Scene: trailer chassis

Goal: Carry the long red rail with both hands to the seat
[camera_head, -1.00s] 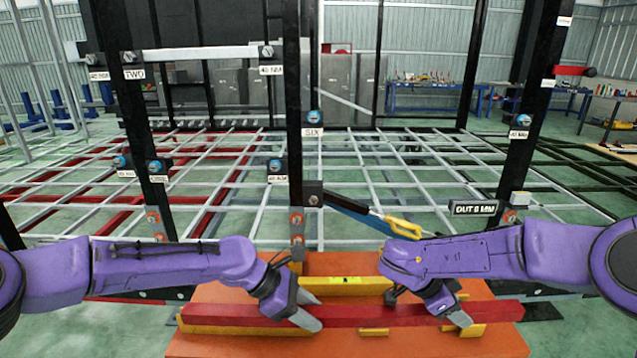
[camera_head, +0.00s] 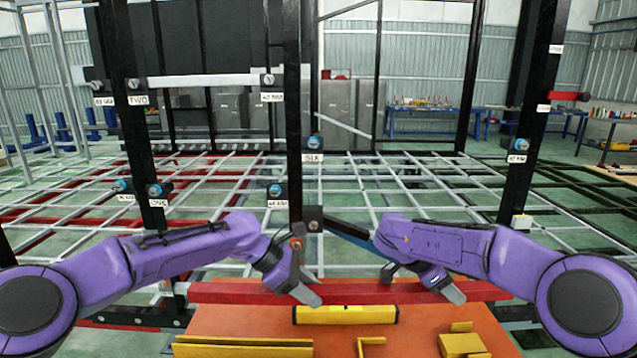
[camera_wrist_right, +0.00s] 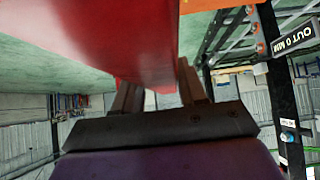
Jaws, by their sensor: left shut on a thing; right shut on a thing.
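The long red rail (camera_head: 370,294) is held level, left to right, above the far part of the orange bench. My left gripper (camera_head: 304,286) is shut on it near the middle. My right gripper (camera_head: 441,284) is shut on it further right. In the right wrist view the rail (camera_wrist_right: 130,45) runs large and close between the fingers (camera_wrist_right: 158,95). Both rail ends stick out past the grippers. I cannot tell which part is the seat.
The orange bench (camera_head: 240,322) holds a yellow bar (camera_head: 345,315) and yellow brackets (camera_head: 462,342). Behind it stand black posts (camera_head: 293,110) with labelled knobs and a wide grey lattice frame (camera_head: 400,185).

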